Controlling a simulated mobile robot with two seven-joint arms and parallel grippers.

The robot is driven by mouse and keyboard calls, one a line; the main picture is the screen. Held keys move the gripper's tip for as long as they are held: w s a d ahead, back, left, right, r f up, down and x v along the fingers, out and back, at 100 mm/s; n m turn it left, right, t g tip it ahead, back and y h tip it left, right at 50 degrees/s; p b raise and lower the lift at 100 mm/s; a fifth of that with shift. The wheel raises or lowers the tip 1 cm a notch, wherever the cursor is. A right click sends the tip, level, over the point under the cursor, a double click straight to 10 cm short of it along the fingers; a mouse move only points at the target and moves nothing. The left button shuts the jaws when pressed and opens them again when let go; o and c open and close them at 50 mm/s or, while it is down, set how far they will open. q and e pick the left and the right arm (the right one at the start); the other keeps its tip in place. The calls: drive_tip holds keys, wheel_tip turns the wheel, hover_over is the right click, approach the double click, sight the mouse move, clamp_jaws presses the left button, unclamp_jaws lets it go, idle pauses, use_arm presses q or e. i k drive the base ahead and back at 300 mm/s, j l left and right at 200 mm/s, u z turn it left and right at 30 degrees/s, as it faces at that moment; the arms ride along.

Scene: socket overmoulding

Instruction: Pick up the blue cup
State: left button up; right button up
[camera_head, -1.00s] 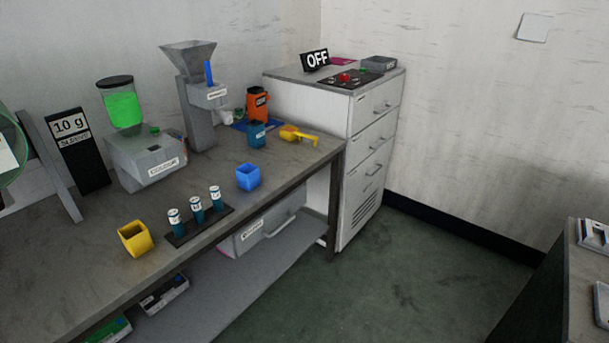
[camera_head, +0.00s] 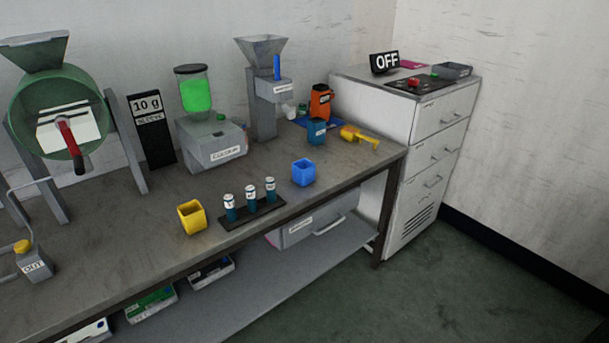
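The blue cup (camera_head: 303,173) is a small square open-topped cup. It stands upright on the grey workbench (camera_head: 120,245), near its front edge and right of the rack of vials. Nothing touches it. Neither of my grippers shows in the head view.
A black rack with three vials (camera_head: 250,205) and a yellow cup (camera_head: 192,217) stand left of the blue cup. Behind are the green-filled dispenser (camera_head: 212,140), a grey hopper machine (camera_head: 263,100), a teal container (camera_head: 316,131) and a yellow scoop (camera_head: 358,136). Floor is clear in front right.

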sight(304, 172)
drive_tip(key=u, duration=0.45)
drive_tip(key=l+u, duration=0.1)
drive_tip(key=u, duration=0.3)
drive_tip(key=i+l+u, duration=0.1)
drive_tip(key=u, duration=0.35)
drive_tip(key=l+u, duration=0.1)
drive_tip(key=u, duration=0.35)
drive_tip(key=l, duration=0.85)
